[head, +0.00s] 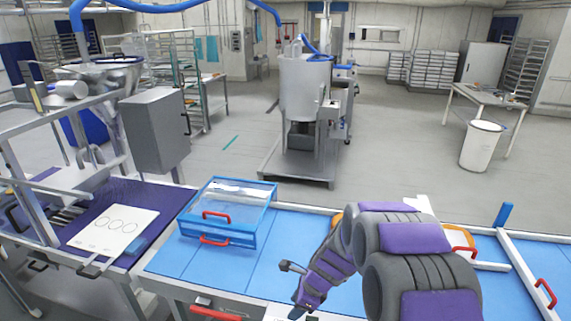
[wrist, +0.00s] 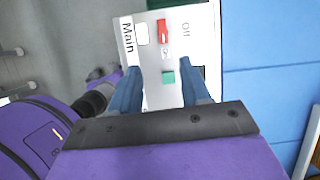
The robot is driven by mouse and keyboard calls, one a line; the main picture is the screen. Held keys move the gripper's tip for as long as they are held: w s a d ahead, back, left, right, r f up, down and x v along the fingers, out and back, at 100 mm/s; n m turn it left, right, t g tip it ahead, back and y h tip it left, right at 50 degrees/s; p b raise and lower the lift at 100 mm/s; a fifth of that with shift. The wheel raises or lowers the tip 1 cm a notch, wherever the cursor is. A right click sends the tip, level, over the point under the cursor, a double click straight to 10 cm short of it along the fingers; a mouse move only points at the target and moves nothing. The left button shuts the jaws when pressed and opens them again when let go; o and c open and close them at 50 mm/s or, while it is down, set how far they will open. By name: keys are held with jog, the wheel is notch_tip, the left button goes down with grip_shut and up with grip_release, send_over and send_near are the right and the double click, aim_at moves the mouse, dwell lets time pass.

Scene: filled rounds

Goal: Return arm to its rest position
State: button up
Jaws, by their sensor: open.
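My arm (head: 400,240), grey with purple bands, reaches from the lower right of the head view over the blue worktop. Its end bends down to the bottom edge, where the fingers are hard to make out. In the wrist view my gripper (wrist: 162,74) is open, with two blue-grey fingers apart and nothing held between them. Beyond the fingers lies a white control panel (wrist: 150,55), marked Main and Off. It has a red switch (wrist: 163,31) and a green button (wrist: 168,77). I cannot tell whether the fingers touch the panel.
A clear blue-framed box (head: 228,212) with red handles stands on the blue worktop (head: 290,228). A white sheet with rings (head: 115,228) lies on the purple surface at left. A grey vat (head: 305,85) and a white bin (head: 481,147) stand on the open floor behind.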

jog(key=s+d+n+g+h+b, duration=0.1)
jog(key=s+d+n+b, duration=0.2)
jog(key=s, duration=0.8)
jog(key=s+d+r+n+g+h+b, duration=0.1)
jog(key=s+d+n+b, duration=0.3)
jog(key=s+n, duration=0.6)
jog(key=s+d+r+n+h+b, duration=0.1)
jog(key=s+d+n+h+b, duration=0.1)
jog(key=s+n+b, duration=0.5)
jog(key=s+d, duration=0.1)
jog(key=s, duration=0.5)
jog(key=shift+s+d+r+g+b, duration=0.15)
jog(key=shift+s+r+g+b, duration=0.15)
jog(key=shift+g, duration=0.1)
